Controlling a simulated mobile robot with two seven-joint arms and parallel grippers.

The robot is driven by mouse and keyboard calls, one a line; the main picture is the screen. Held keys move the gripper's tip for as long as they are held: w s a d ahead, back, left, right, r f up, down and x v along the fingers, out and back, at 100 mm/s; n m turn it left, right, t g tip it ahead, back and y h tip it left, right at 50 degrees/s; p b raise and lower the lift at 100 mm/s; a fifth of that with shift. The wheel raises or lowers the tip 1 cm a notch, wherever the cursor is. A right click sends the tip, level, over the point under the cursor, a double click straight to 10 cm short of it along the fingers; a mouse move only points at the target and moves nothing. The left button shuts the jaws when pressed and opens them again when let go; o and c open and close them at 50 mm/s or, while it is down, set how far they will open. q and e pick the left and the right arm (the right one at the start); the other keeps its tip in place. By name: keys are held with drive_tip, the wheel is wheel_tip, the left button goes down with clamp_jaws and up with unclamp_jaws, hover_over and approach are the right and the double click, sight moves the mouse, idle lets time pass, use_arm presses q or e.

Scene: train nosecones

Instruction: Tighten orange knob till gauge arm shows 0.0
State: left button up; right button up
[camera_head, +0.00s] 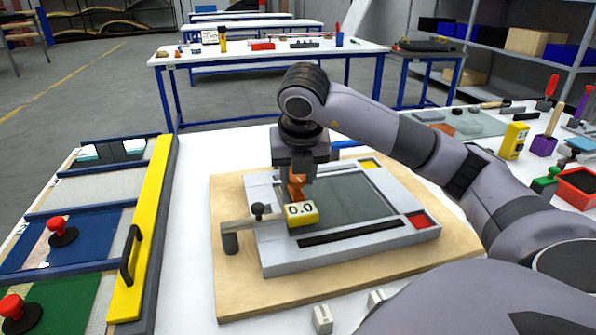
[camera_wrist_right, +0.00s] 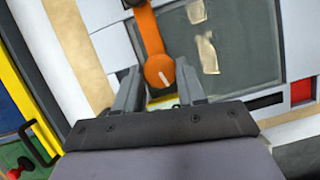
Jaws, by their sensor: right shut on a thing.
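The orange knob (camera_head: 297,187) stands on the grey frame fixture (camera_head: 340,254), just behind the yellow gauge display (camera_head: 302,213). The display reads 0.0. The gauge arm (camera_head: 243,226) runs left from it to a dark cylinder. My right gripper (camera_head: 300,178) points down over the knob and is shut on it. In the right wrist view the orange knob (camera_wrist_right: 160,71) sits between the two fingers, with an orange arm reaching up from it. The fingers partly hide the knob in the head view. My left gripper is not in view.
The fixture rests on a wooden board (camera_head: 229,285) on a white table. A yellow bar with a black handle (camera_head: 131,256) and panels with red knobs (camera_head: 62,232) lie left. Tools, a yellow meter (camera_head: 514,141) and a red bin (camera_head: 577,187) stand right.

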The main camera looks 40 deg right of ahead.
drive_tip(key=shift+m, duration=0.5)
drive_tip(key=o, duration=1)
drive_tip(key=shift+o, duration=0.2)
drive_tip(key=p+v, duration=0.2)
drive_tip(key=v, duration=0.5)
